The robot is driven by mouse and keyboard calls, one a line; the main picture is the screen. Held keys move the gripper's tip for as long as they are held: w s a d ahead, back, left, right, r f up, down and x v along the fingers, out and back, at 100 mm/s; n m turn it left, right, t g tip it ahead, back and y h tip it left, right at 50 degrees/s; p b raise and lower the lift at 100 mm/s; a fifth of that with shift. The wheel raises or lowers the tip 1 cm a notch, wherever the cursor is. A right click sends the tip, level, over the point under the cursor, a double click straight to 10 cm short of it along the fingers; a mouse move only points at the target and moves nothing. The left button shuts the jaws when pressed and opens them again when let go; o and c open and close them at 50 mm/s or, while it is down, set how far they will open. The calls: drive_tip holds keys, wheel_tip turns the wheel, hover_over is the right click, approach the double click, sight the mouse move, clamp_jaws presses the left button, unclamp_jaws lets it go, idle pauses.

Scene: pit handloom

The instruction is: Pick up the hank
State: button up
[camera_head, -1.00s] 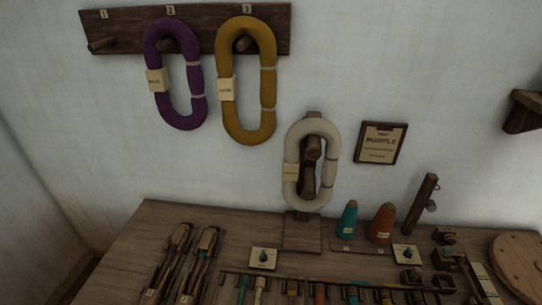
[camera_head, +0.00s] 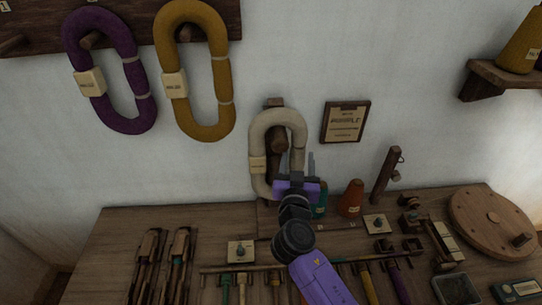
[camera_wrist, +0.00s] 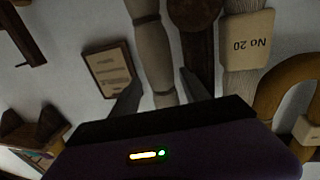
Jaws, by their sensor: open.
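A cream hank (camera_head: 261,128) hangs upright as a loop on a wooden stand (camera_head: 275,104) with a peg through its middle. It carries a pale tag. My gripper (camera_head: 304,166) is open and empty at the hank's lower right side, covering part of it in the head view. In the wrist view, upside down, one plain strand of the cream hank (camera_wrist: 152,45) shows between my two fingers (camera_wrist: 160,95). The other strand bears the "No 20" tag. I cannot tell how deep the fingers reach around the strand.
A purple hank (camera_head: 110,108) and a mustard hank (camera_head: 194,118) hang on the wall rack (camera_head: 60,28). A placard (camera_head: 345,122) is right of the stand. Teal and orange cones (camera_head: 351,198) and several tools crowd the table (camera_head: 115,225).

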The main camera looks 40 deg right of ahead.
drive_tip(key=p+x, duration=0.2)
drive_tip(key=x, duration=0.4)
drive_tip(key=shift+w+d+r+p, duration=0.1)
drive_tip(key=shift+w+d+p, duration=0.1)
drive_tip(key=shift+p, duration=0.1)
clamp_jaws()
